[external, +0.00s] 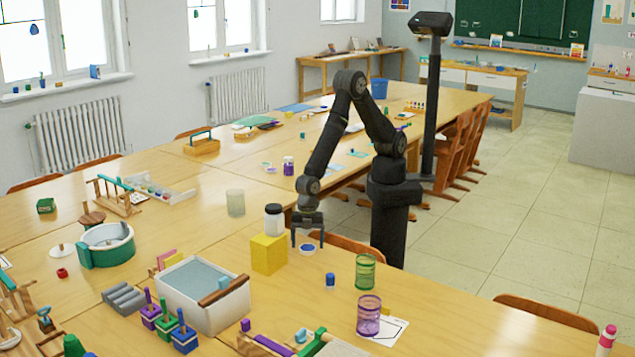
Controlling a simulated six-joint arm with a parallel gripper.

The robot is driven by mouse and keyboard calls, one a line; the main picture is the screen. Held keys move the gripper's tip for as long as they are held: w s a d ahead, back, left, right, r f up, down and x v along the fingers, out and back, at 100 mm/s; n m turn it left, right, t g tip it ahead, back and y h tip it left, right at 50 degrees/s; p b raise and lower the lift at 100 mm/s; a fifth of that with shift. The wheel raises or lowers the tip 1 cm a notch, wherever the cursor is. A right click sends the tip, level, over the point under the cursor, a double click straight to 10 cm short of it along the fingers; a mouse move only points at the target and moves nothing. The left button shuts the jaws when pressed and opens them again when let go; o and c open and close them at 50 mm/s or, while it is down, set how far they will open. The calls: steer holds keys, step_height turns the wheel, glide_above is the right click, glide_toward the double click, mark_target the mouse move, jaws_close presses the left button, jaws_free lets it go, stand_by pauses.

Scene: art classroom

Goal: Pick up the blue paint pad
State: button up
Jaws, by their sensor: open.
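The blue paint pad (307,249) looks like a small round white-rimmed dish with blue inside, on the near wooden table. My gripper (308,242) points down over it with its two fingers apart, one to each side of the pad in the external view. Nothing shows between the fingers. I cannot tell the exact height of the fingertips above the table. The pad is mostly unhidden.
A yellow block (268,254) and a white jar with a dark lid (273,222) stand close on the left. A small blue cylinder (330,281) and a green mesh cup (365,272) stand to the right. A white bin (203,302) is nearer the camera.

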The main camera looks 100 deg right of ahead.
steer(key=shift+f, duration=0.5)
steer(key=c, duration=1.1)
steer(key=shift+r, duration=0.1)
